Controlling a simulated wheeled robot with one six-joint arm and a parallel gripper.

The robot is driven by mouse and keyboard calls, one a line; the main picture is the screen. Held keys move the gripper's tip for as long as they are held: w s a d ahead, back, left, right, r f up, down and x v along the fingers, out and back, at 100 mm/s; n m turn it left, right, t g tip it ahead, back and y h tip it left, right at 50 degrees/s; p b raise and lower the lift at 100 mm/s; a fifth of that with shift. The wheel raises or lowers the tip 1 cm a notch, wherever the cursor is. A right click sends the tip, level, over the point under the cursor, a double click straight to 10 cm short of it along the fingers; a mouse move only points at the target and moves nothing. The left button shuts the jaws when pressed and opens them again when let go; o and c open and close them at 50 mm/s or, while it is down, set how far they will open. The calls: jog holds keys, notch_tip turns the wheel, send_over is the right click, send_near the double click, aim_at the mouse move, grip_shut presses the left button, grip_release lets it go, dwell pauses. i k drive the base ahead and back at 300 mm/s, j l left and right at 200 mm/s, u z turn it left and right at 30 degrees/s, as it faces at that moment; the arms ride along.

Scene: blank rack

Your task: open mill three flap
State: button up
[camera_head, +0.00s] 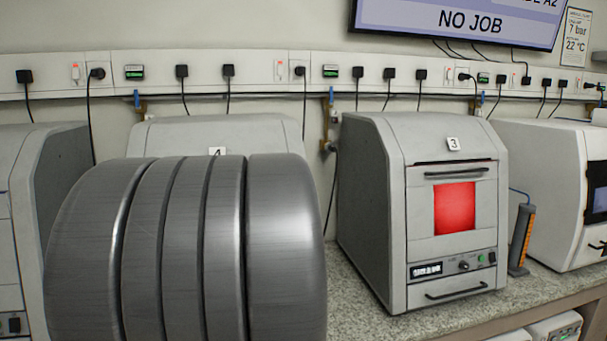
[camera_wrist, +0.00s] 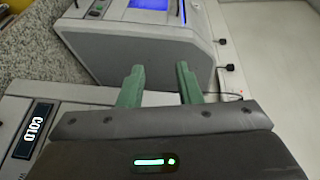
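Mill three (camera_head: 370,195) stands on the bench right of centre in the head view, marked with a "3" label (camera_head: 453,144). Its front flap (camera_head: 418,205) has a red lit window (camera_head: 454,208) and a dark bar handle (camera_head: 456,173) near the top edge. The flap looks shut. My gripper (camera_wrist: 159,72) shows only in the wrist view; its two green fingers are apart with nothing between them. Beyond them is a light grey machine (camera_wrist: 130,42) with a blue lit window (camera_wrist: 150,4); I cannot tell which machine it is.
My large grey arm links cover most of the mill labelled "4" (camera_head: 215,133). A drawer handle (camera_head: 456,291) sits low on mill three. An orange-and-grey upright object (camera_head: 522,240) and a white machine (camera_head: 545,190) stand to its right.

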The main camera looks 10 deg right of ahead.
aim_at(464, 219)
jog(key=l+z, duration=0.3)
jog(key=z, duration=0.15)
jog(key=i+l+z, duration=0.1)
jog(key=l+z, duration=0.15)
jog(key=z, duration=0.15)
jog(key=i+l+z, duration=0.15)
jog(key=z, duration=0.3)
jog(key=i+l+z, duration=0.25)
jog(key=i+l, duration=0.65)
jog(key=l, duration=0.15)
